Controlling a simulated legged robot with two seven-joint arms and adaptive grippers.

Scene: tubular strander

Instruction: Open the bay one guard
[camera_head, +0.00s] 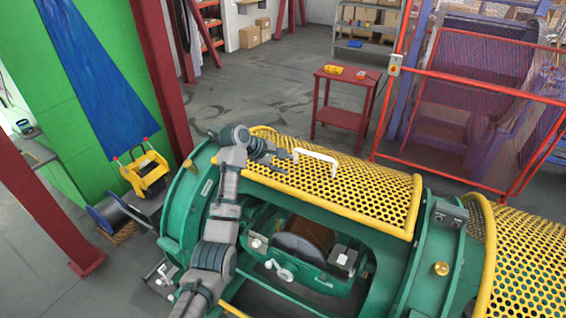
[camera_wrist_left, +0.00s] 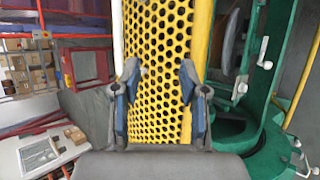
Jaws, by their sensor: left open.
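The bay one guard (camera_head: 350,185) is a curved yellow perforated cover on the green machine (camera_head: 185,200). It lies over the back and top of the bay, and the bay's front is uncovered, showing a spool (camera_head: 305,240) inside. A white handle (camera_head: 316,156) stands on the guard's upper side. My left gripper (camera_head: 284,160) is over the guard's left part, just left of the handle. In the left wrist view my left gripper (camera_wrist_left: 159,82) is open, its fingers either side of the guard's mesh (camera_wrist_left: 158,45). Whether they touch it is unclear. My right gripper is not seen.
Another yellow perforated guard (camera_head: 530,265) covers the neighbouring bay at the right. A red table (camera_head: 345,100) and a red mesh fence (camera_head: 470,100) stand behind the machine. A red post (camera_head: 160,70) rises at the left. Open floor (camera_head: 250,90) lies behind.

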